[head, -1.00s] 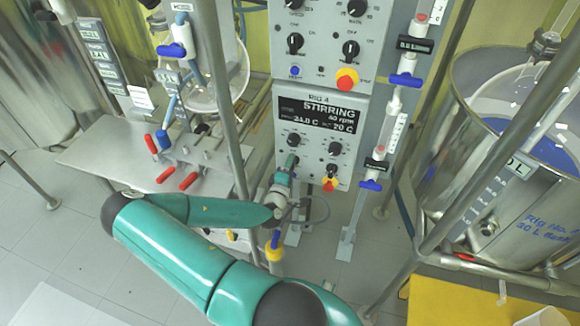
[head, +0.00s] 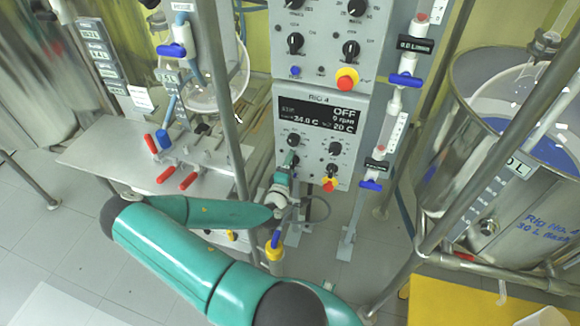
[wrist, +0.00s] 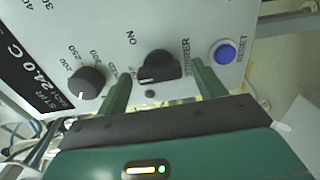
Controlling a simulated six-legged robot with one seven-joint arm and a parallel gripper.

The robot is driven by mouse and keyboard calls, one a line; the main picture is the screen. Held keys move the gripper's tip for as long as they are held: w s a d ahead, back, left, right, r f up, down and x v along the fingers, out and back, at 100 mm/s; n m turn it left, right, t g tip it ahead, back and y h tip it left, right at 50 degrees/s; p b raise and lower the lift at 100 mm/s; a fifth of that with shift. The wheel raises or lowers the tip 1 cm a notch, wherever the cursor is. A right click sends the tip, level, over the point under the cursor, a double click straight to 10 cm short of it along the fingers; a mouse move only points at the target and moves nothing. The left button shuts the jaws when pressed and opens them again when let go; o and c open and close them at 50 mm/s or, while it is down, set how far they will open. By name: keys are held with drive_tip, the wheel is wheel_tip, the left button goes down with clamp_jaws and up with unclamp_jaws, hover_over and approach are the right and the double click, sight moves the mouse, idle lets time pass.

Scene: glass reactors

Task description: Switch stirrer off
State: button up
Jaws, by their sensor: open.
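The Rig 4 control panel (head: 314,160) stands in the middle of the head view. Its display (head: 318,116) reads OFF and 0 rpm. The black stirrer knob (wrist: 159,68) shows in the wrist view, with the word ON above it and a stirrer label beside it. My gripper (wrist: 160,85) is open, with one green finger on either side of the knob; I cannot tell whether they touch it. In the head view my gripper (head: 285,164) is at the lower left of the panel and hides the knob there.
A blue reset button (wrist: 225,53) lies right of the fingers and another black knob (wrist: 86,82) left of them. A red-and-yellow button (head: 330,184) sits low on the panel. Metal frame posts (head: 222,95) and a steel vessel (head: 515,170) flank the panel.

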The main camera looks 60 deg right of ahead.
drive_tip(key=s+a, duration=0.2)
drive_tip(key=a, duration=1.1)
drive_tip(key=shift+a, duration=0.3)
drive_tip(key=shift+s+a, duration=0.1)
